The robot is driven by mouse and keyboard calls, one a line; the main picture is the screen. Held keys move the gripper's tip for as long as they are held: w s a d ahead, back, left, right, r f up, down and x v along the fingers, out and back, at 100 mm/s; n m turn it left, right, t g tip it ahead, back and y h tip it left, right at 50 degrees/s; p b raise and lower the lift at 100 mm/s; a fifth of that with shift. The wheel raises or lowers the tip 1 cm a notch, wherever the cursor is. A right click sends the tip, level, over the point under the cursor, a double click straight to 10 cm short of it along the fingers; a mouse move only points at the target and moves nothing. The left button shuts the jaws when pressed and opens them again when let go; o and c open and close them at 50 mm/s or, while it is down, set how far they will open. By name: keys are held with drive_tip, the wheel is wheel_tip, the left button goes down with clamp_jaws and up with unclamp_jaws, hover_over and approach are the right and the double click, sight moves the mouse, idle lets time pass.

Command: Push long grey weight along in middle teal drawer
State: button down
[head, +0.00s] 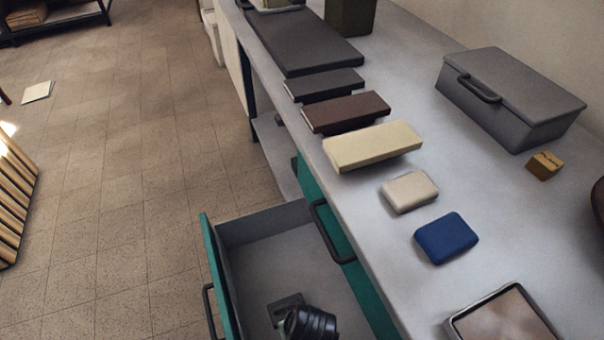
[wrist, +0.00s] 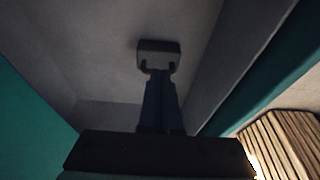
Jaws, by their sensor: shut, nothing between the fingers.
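The grey weight (wrist: 158,50) lies on the floor of the open teal drawer (head: 258,248). It shows as a small grey block in the wrist view, with its full length not clear. My gripper (wrist: 158,72) is shut, and its fingertips are right at the near edge of the weight, apparently touching it. Nothing is between the fingers. In the head view my black wrist reaches down into the drawer at the bottom edge.
On the grey worktop (head: 385,235) are a cream block (head: 372,146), a brown block (head: 345,112), a blue block (head: 445,238) and a grey lidded box (head: 510,95). Another dark handle (head: 332,232) is on the teal cabinet front.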

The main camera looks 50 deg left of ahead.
drive_tip(key=b+x, duration=0.3)
drive_tip(key=x, duration=0.2)
drive_tip(key=d+b+x, duration=0.1)
drive_tip(key=b+x, duration=0.2)
drive_tip(key=x, duration=0.2)
drive_tip(key=b+x, duration=0.3)
drive_tip(key=x, duration=0.2)
drive_tip(key=shift+s+d+f, duration=0.1)
drive_tip(key=shift+d+f, duration=0.1)
drive_tip(key=shift+f, duration=0.3)
drive_tip(key=w+a+b, duration=0.1)
drive_tip(key=w+a, duration=0.1)
drive_tip(key=a, duration=0.3)
drive_tip(key=w+a+b, duration=0.2)
drive_tip(key=a, duration=0.4)
drive_tip(key=w+a+b, duration=0.2)
drive_tip(key=w+a, duration=0.1)
drive_tip(key=a, duration=0.3)
drive_tip(key=shift+a, duration=0.1)
drive_tip(key=shift+r, duration=0.15)
drive_tip(key=p+v, duration=0.9)
drive_tip(key=p, duration=0.1)
drive_tip(key=shift+d+r, duration=0.25)
drive_tip(key=shift+r, duration=0.1)
